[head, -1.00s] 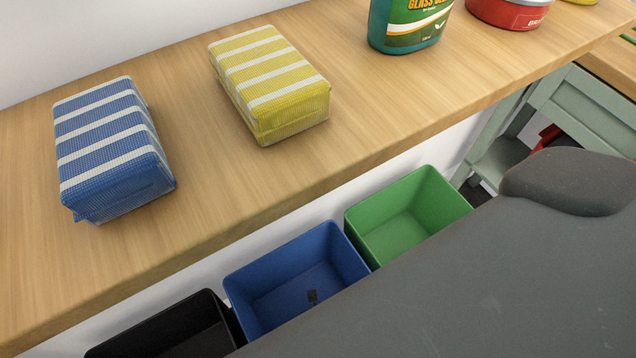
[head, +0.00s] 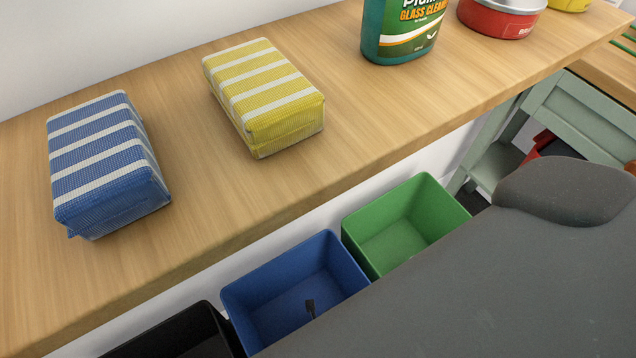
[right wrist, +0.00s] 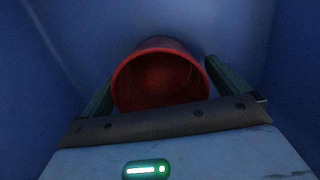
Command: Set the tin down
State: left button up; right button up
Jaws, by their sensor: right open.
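In the right wrist view, a red round open container (right wrist: 160,76), which looks like the tin, lies with its mouth facing the camera. My right gripper (right wrist: 159,70) is open, with one finger on each side of it. Whether the fingers touch it cannot be told. Blue walls surround both, as inside a blue bin. In the head view, the blue bin (head: 262,292) stands below the shelf edge, with a small dark piece showing in it. Its near part is hidden by my grey body, and the red container does not show there. My left gripper is not in view.
The wooden shelf (head: 185,215) holds a blue striped pack (head: 105,165), a yellow striped pack (head: 263,95), a green cleaner bottle (head: 400,30) and a red tub with a grey lid (head: 500,18). A green bin (head: 405,225) and a black bin (head: 185,335) flank the blue one.

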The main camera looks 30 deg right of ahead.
notch_tip(320, 180, up, 12)
jog(key=s+p, duration=0.1)
jog(key=p, duration=1)
jog(key=shift+s, duration=0.2)
